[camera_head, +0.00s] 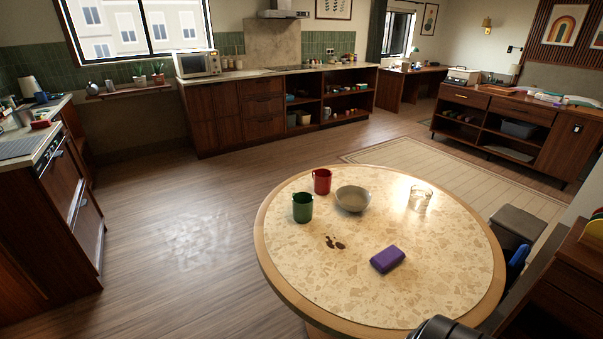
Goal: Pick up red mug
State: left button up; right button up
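The red mug (322,181) stands upright on the round table near its far left edge. The table has a speckled cream top (300,265) with a wooden rim. The green mug (302,207) stands just in front and to the left of the red mug. A grey bowl (352,198) is close to the right of the red mug, with a small gap. Neither of my grippers is in view.
On the table are a clear glass (420,197), a purple block or sponge (387,259) and dark brown spots (334,242). A grey bin (517,226) stands right of the table. A dark rounded part, perhaps mine, shows at the bottom edge. The wooden floor (180,240) left is open.

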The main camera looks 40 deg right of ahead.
aim_at(320, 181)
jog(key=i+z, duration=0.35)
jog(key=i, duration=0.15)
jog(key=i+j+z, duration=0.2)
jog(key=i+z, duration=0.15)
jog(key=i, duration=0.15)
jog(key=i+j+z, duration=0.3)
jog(key=i, duration=0.2)
